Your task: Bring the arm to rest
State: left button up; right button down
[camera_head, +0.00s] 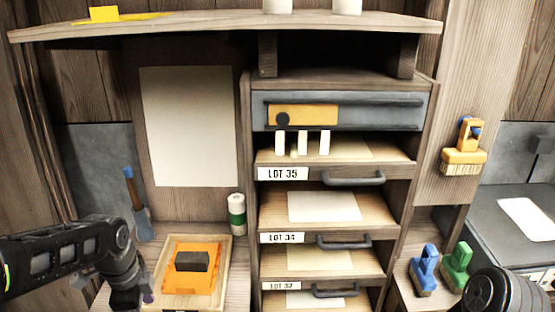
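My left arm comes in from the left edge, bent at a dark wrist, and my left gripper (128,298) points down at the bottom of the view. It is just left of a wooden tray (161,302) and appears to hold nothing that I can make out. Its fingers are dark and partly cut off, so I cannot tell if they are open. Part of my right arm shows in the lower right corner; its gripper is out of view. The tray has an orange sheet (183,283) with a dark block (192,262) on it.
A rack with drawers labelled LOT 35 (283,174), LOT 34 (282,238) and LOT 32 (281,286) stands in the centre. A green-and-white can (237,215) stands behind the tray. Blue (424,268) and green (457,266) brushes are near my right arm. A shelf (230,27) overhangs above.

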pick_arm(q)
jog(key=w+d+f+n+t+h, duration=0.1)
jog(key=w+d+f+n+t, duration=0.15)
jog(key=d+f+n, duration=0.25)
jog(key=w+d+f+n+t+h, duration=0.1)
jog(key=w+d+f+n, duration=0.3)
jog(key=d+f+n, duration=0.15)
jog(key=s+d+f+n+h, duration=0.1)
jog(key=s+d+f+n, duration=0.3)
jog(key=f, duration=0.3)
jog(key=s+d+f+n, duration=0.2)
jog(key=s+d+f, duration=0.3)
jog(key=d+f, duration=0.15)
jog(key=s+d+f+g, duration=0.2)
jog(key=s+f, duration=0.1)
jog(key=s, duration=0.3)
jog(key=s+d+f+g+h, duration=0.1)
jog(key=s+d+f+g, duration=0.1)
jog(key=s, duration=0.4)
jog(key=shift+s+d+f, duration=0.3)
jog(key=shift+d+f, duration=0.1)
jog(key=shift+f, duration=0.4)
